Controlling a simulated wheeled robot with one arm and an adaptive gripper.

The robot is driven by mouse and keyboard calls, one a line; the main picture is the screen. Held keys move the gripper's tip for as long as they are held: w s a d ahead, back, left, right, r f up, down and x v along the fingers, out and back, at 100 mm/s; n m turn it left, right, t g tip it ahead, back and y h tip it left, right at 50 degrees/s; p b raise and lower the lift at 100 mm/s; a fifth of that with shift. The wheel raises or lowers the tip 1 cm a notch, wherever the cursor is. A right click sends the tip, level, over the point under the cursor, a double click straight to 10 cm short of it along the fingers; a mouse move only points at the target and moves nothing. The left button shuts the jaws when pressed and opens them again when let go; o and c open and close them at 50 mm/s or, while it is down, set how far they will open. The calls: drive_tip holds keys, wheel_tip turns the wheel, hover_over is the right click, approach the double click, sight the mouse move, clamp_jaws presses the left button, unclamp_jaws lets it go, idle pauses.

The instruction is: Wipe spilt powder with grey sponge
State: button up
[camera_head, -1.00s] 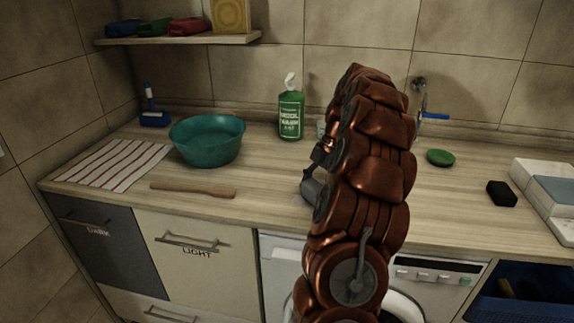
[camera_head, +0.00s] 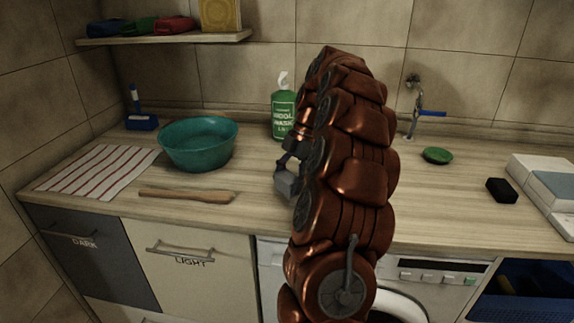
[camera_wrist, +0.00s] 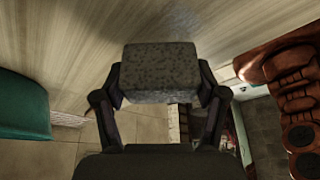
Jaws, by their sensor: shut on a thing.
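The grey speckled sponge (camera_wrist: 158,72) is clamped between the two fingers of my gripper (camera_wrist: 160,88) in the wrist view. Wood-grain worktop shows beyond it. In the head view my gripper (camera_head: 287,182) is mostly hidden behind my copper-coloured arm, left of it and over the worktop (camera_head: 255,195). I cannot tell whether the sponge touches the worktop. No spilt powder is clearly visible; a pale patch (camera_wrist: 183,18) on the worktop in the wrist view could be powder or a reflection.
A teal basin (camera_head: 198,147) and a wooden stick (camera_head: 187,195) lie left of my gripper, with a striped cloth (camera_head: 98,171) further left. A green bottle (camera_head: 284,115) stands behind. A green dish (camera_head: 437,155), black block (camera_head: 501,190) and tap (camera_head: 412,105) are to the right.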

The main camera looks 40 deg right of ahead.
sight(283, 177)
drive_tip(key=shift+r+p, duration=0.55)
drive_tip(key=shift+r, duration=1.95)
